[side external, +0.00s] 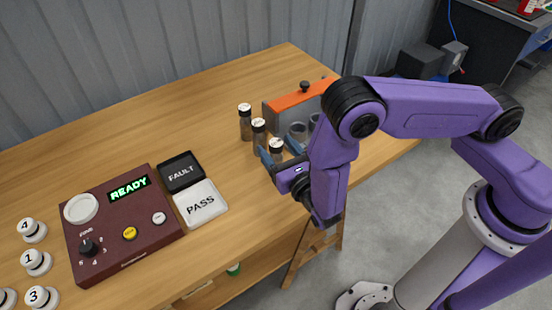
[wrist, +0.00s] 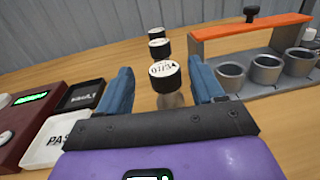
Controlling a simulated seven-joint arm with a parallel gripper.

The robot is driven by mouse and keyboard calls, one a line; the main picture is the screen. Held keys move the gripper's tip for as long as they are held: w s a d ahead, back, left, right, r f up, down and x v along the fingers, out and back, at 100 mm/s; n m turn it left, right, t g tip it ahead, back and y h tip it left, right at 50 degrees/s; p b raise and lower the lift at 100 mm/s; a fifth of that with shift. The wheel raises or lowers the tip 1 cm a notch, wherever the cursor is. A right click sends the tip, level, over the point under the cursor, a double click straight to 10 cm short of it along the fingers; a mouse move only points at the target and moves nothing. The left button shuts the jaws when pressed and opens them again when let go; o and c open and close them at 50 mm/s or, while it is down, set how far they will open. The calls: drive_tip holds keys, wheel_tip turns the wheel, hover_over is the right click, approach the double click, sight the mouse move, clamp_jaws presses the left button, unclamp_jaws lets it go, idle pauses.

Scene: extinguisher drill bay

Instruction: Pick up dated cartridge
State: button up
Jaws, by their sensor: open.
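Three small cartridges with black caps and pale labelled tops stand in a row. The nearest cartridge (wrist: 165,78) shows a dark marking on its top that looks like a date. It also shows in the side external view (side external: 276,148). The middle cartridge (side external: 259,130) and the far cartridge (side external: 245,120) stand behind it. In the wrist view they are the middle one (wrist: 159,47) and the far one (wrist: 155,32). My gripper (wrist: 163,88) is open, with its blue fingers on either side of the nearest cartridge. It also shows in the side external view (side external: 272,157). I cannot tell whether a finger touches it.
An orange-topped rack (wrist: 250,27) with grey cups (wrist: 266,68) stands close to the right. A black FAULT tray (side external: 181,172), a white PASS tray (side external: 200,205) and a maroon panel (side external: 110,235) reading READY lie left. Numbered white knobs (side external: 34,230) stand far left.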

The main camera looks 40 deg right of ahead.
sight(273, 139)
drive_tip(key=w, duration=0.2)
drive_tip(key=w+d, duration=0.1)
drive_tip(key=w, duration=0.1)
drive_tip(key=shift+r, duration=0.1)
drive_tip(key=shift+c, duration=0.3)
drive_tip(key=shift+s, duration=0.1)
clamp_jaws()
drive_tip(key=shift+r, duration=0.1)
